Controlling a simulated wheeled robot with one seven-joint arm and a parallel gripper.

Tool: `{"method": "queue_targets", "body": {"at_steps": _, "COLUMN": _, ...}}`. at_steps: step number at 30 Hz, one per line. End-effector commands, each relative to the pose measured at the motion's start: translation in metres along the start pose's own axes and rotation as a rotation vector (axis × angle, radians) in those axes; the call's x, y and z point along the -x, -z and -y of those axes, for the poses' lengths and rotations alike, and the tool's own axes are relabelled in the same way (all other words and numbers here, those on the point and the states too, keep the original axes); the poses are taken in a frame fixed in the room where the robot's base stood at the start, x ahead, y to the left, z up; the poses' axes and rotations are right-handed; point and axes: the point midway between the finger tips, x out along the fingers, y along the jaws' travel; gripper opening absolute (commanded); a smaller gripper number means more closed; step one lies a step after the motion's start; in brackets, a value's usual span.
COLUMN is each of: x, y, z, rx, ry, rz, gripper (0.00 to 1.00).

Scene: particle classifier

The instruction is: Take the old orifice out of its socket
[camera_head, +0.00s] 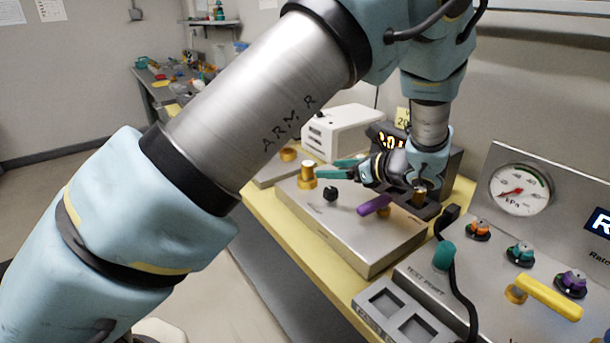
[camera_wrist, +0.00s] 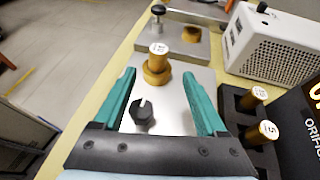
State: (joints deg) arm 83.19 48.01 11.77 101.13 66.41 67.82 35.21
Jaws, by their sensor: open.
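The old orifice, a brass plug with a pale numbered top, stands upright in its brass socket on the metal box; the orifice shows in the head view (camera_head: 308,171) and in the wrist view (camera_wrist: 158,52). The wrist view shows the socket (camera_wrist: 156,76) as a wider brass base. My gripper has teal fingers and is open and empty, in the head view (camera_head: 331,169) and in the wrist view (camera_wrist: 159,75). Its fingertips point at the orifice and lie to either side of its line, just short of it. I see no contact.
A black knob (camera_wrist: 142,115) sits on the metal box (camera_head: 380,245) between my fingers in the wrist view. A purple lever (camera_head: 375,206) is on the box. A black holder (camera_wrist: 238,103) with numbered brass orifices stands right. A white vented case (camera_wrist: 268,42) is behind. A gauge panel (camera_head: 519,188) is right.

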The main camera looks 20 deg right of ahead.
Motion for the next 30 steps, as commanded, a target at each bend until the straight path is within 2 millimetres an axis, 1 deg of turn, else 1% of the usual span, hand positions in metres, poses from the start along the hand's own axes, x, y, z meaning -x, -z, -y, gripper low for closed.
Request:
{"method": "queue_targets", "body": {"at_steps": 3, "x": -0.02, "y": -0.002, "z": -0.002, "rx": -0.002, "ry": -0.005, "rz": 0.001, "gripper": 0.74}}
{"method": "queue_targets", "body": {"at_steps": 6, "x": -0.035, "y": -0.002, "z": -0.002, "rx": -0.001, "ry": -0.005, "rz": 0.0, "gripper": 0.74}}
{"method": "queue_targets", "body": {"at_steps": 13, "x": -0.051, "y": -0.002, "z": -0.003, "rx": -0.001, "ry": -0.005, "rz": -0.001, "gripper": 0.74}}
{"method": "queue_targets", "body": {"at_steps": 21, "x": -0.089, "y": -0.002, "z": -0.004, "rx": -0.001, "ry": -0.005, "rz": -0.002, "gripper": 0.74}}
{"method": "queue_targets", "body": {"at_steps": 24, "x": -0.094, "y": -0.001, "z": -0.004, "rx": 0.0, "ry": -0.003, "rz": -0.002, "gripper": 0.74}}
{"method": "queue_targets", "body": {"at_steps": 29, "x": -0.094, "y": 0.0, "z": -0.004, "rx": 0.0, "ry": -0.002, "rz": -0.002, "gripper": 0.74}}
{"method": "queue_targets", "body": {"at_steps": 30, "x": -0.094, "y": 0.0, "z": -0.004, "rx": 0.0, "ry": -0.002, "rz": -0.002, "gripper": 0.7}}
